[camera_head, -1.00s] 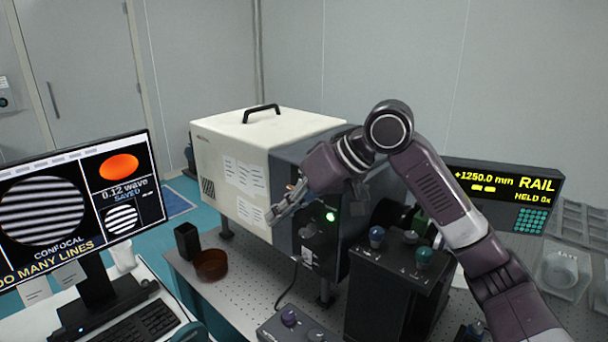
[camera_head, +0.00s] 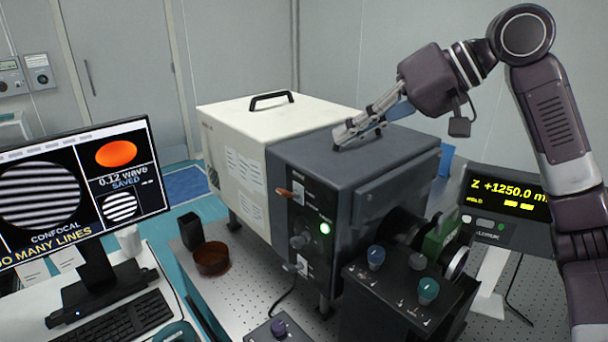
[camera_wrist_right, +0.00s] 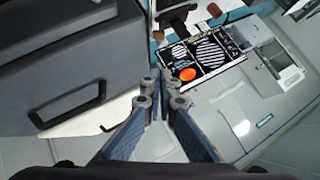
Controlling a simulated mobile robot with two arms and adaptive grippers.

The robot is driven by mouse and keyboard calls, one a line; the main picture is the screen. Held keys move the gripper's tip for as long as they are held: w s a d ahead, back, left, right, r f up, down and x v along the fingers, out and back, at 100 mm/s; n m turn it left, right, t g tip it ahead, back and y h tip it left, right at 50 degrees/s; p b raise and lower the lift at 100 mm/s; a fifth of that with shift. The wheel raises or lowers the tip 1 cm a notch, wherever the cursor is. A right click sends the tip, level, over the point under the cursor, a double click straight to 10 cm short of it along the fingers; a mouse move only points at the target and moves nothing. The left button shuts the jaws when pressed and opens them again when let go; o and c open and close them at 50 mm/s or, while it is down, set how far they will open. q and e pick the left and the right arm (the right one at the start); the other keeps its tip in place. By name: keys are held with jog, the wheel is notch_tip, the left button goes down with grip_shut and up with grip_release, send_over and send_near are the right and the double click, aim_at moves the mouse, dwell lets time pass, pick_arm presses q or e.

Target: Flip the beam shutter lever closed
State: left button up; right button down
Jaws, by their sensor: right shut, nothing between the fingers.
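The shutter lever, with an orange handle (camera_head: 284,193), sits on the dark front panel (camera_head: 312,235) of the grey housing (camera_head: 330,170). The handle points left and lies nearly level. A green lamp (camera_head: 325,228) glows lower on the same panel. My right gripper (camera_head: 343,133) is in front of or above the housing's top in the head view, up and right of the lever and apart from it. Its fingers are together and empty. The wrist view shows the closed fingertips (camera_wrist_right: 162,82); the lever is not seen there. My left gripper is in no view.
A cream box with a black handle (camera_head: 270,98) joins the housing. A knob box (camera_head: 400,290) stands at front right, near a yellow-lettered display (camera_head: 505,198). A brown dish (camera_head: 211,259) and black cup (camera_head: 190,231) stand left. A monitor (camera_head: 75,195) is at far left.

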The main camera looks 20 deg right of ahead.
aim_at(284, 193)
jog(key=shift+s+a, duration=0.1)
jog(key=shift+a, duration=0.25)
jog(key=shift+a+f, duration=0.1)
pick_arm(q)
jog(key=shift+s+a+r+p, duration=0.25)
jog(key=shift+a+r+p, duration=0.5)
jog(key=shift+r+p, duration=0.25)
pick_arm(e)
jog(key=s+f+x, duration=0.1)
jog(key=x, duration=1.1)
jog(key=shift+s+f, duration=0.25)
jog(key=shift+f, duration=0.25)
pick_arm(q)
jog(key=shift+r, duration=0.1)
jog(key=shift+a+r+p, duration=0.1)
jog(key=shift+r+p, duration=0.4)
jog(key=shift+p, duration=0.1)
pick_arm(e)
jog(key=shift+s+a+h, duration=0.1)
jog(key=shift+a+h, duration=0.15)
jog(key=shift+h, duration=0.05)
